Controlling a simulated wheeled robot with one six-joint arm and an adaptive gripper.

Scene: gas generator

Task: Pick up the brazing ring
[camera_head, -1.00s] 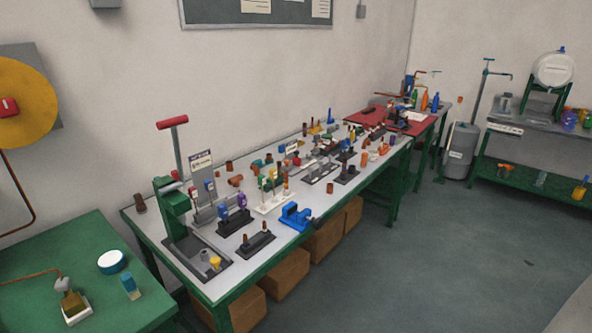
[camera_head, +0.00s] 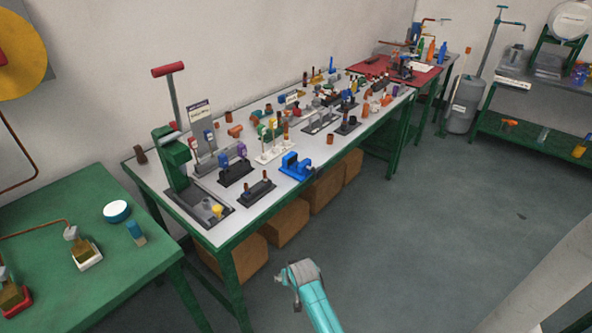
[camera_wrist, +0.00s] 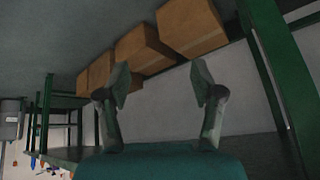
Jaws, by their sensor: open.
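I cannot make out the brazing ring for sure in either view; the many small parts on the long workbench (camera_head: 240,235) are too small to tell apart. My gripper (camera_wrist: 160,82) is open and empty in the wrist view, with its two fingers spread wide apart. In the head view my teal arm stands over the floor in front of the bench, lower middle, and the fingers are not clear there. The wrist view looks low under the bench, toward the boxes.
A blue vise (camera_head: 296,166) sits near the bench's front edge, and a green press (camera_head: 176,165) stands at its left end. Brown boxes (camera_head: 288,222) lie underneath. A green table (camera_head: 60,200) is at left. The floor (camera_head: 400,240) to the right is open.

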